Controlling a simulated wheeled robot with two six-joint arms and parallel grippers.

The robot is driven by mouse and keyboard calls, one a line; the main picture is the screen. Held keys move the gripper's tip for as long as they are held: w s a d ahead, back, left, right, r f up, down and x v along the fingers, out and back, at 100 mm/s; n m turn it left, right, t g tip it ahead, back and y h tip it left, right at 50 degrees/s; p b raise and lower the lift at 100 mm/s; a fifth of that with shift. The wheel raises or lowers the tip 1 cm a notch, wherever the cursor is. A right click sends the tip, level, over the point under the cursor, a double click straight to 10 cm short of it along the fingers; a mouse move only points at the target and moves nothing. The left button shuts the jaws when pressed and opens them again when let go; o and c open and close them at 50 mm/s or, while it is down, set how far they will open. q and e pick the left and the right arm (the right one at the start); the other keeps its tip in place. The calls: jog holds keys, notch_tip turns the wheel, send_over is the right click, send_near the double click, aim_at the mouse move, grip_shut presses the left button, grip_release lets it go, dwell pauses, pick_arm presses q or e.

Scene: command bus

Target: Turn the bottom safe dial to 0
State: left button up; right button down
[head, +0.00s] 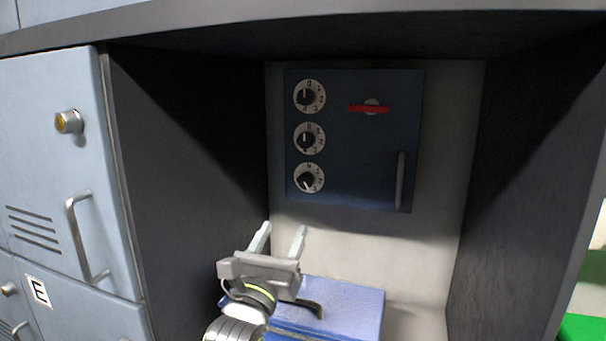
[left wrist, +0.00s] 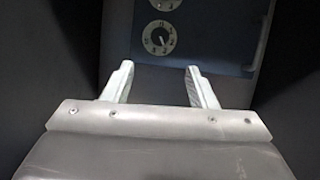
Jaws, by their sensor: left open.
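The dark blue safe (head: 355,150) is set in the back wall of the recess, with three round dials in a column on its left side. The bottom dial (head: 309,178) has a white numbered ring and a black knob; its pointer is tilted, not straight up. The bottom dial also shows in the left wrist view (left wrist: 160,38), beyond the fingers. The top dial (head: 309,97) and middle dial (head: 309,138) are above it. My left gripper (head: 279,234) is open and empty, below the bottom dial and apart from it. My right gripper is not in view.
A blue case (head: 340,300) with a dark handle lies on the recess floor beside my left gripper. Dark side walls bound the recess. The safe has a vertical handle (head: 400,180) and a red bar (head: 369,109). A grey locker door (head: 60,170) stands at left.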

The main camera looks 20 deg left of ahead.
aim_at(305, 183)
pick_arm(q)
jog(key=p+x, duration=0.8)
jog(key=x, duration=0.4)
jog(key=shift+x, duration=0.8)
jog(key=shift+c, duration=0.4)
jog(key=c, duration=0.9)
